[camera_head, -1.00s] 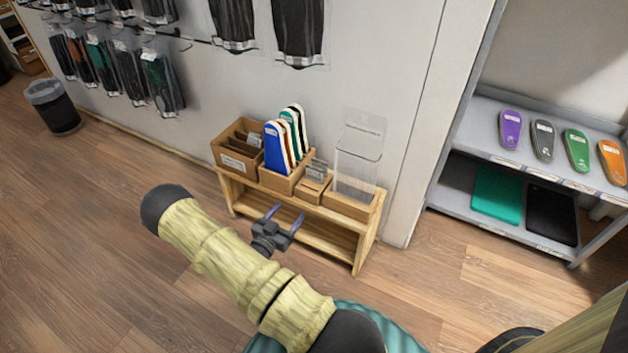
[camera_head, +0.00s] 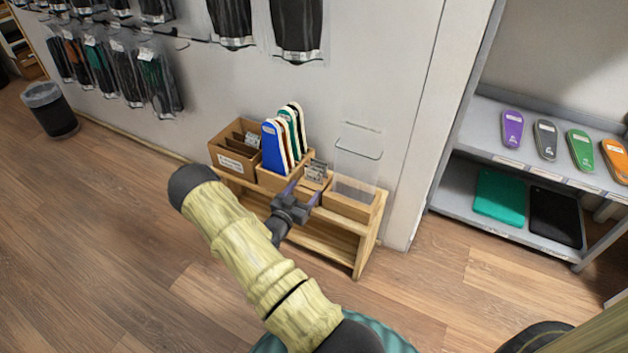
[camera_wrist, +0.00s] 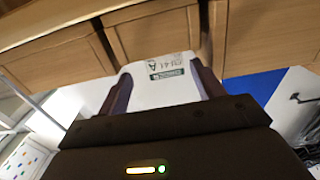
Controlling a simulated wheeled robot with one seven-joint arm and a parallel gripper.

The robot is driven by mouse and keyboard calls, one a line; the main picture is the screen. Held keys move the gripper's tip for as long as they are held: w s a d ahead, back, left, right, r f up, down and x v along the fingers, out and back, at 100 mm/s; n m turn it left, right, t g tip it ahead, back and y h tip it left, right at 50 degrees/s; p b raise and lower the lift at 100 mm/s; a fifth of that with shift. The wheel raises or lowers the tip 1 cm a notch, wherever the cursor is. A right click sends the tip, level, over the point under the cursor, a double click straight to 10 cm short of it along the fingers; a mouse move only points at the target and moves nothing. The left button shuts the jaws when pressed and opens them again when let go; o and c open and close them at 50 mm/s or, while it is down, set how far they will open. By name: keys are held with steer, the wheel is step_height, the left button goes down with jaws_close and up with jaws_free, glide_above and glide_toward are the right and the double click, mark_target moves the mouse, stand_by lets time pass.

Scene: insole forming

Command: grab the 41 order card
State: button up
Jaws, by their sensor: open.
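Small pale cards (camera_head: 317,167) stand in a little wooden box on the bench, between the insoles and the clear bin. In the wrist view a white card (camera_wrist: 150,92) with a printed label, upside down, seems to read 41. It lies between the fingers of my gripper (camera_wrist: 164,82). My gripper (camera_head: 304,192) is open, at the bench's front edge just below the card box in the head view. I cannot tell whether either finger touches the card. The card's lower part is hidden by the gripper body.
Upright insoles, a blue one (camera_head: 273,147) in front, stand left of the cards. A divided wooden box (camera_head: 232,162) is farther left. A clear bin (camera_head: 357,165) stands close on the right. A grey shelf (camera_head: 470,143) with insoles is at far right. Open floor lies left.

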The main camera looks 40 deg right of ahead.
mark_target(314, 177)
steer(key=b+x, duration=0.2)
steer(key=x, duration=0.3)
steer(key=shift+w+f+b, duration=0.1)
steer(key=shift+w+b, duration=0.15)
steer(key=shift+b, duration=0.15)
steer(key=shift+c, duration=0.2)
steer(key=c, duration=0.7)
